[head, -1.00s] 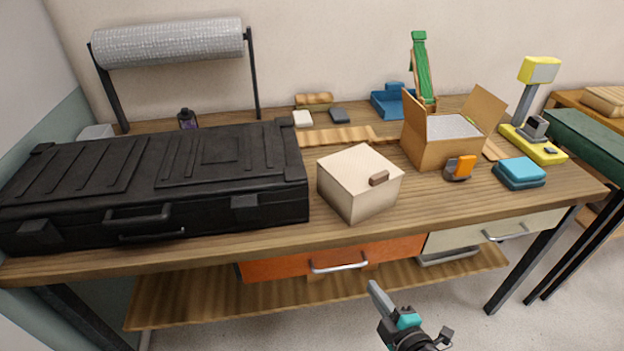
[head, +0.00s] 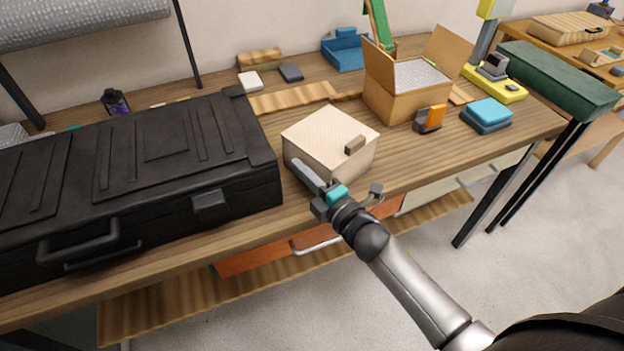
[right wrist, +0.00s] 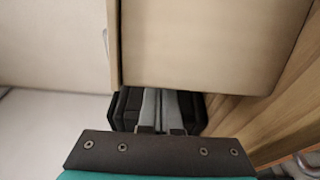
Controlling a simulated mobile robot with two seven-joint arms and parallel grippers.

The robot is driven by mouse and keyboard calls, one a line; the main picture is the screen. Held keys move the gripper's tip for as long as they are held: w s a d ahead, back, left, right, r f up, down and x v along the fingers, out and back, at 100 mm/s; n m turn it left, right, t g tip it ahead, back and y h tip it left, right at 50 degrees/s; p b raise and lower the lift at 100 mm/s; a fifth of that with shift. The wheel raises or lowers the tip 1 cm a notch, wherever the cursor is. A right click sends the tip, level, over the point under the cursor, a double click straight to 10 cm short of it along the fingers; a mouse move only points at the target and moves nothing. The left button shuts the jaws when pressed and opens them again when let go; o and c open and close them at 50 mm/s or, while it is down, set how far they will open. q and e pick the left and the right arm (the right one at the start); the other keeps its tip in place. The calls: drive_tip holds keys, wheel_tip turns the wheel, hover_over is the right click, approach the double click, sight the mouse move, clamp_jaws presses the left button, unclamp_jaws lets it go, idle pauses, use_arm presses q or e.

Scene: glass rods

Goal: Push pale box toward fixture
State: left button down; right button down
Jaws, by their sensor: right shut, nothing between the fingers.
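The pale box (head: 318,138), with a small brown handle (head: 355,145), sits upright on the wooden table near its front edge. My right gripper (head: 303,170) is shut and empty, with its fingers at the box's front left side. In the right wrist view, the shut fingers (right wrist: 158,100) reach close to or under the edge of the pale box (right wrist: 205,45); I cannot tell whether they touch it. Nothing is clearly identifiable as the fixture. My left gripper is not in view.
A large black case (head: 140,180) lies left of the box. An open cardboard carton (head: 395,105) stands behind right, with an orange and grey item (head: 430,118) and a blue stack (head: 486,115) beyond. A wooden strip (head: 290,98) lies behind the box.

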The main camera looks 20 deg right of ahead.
sight(306, 158)
drive_tip(key=shift+x, duration=1.9)
drive_tip(key=shift+s, duration=0.1)
drive_tip(key=shift+s+d, duration=0.1)
drive_tip(key=shift+d, duration=1.45)
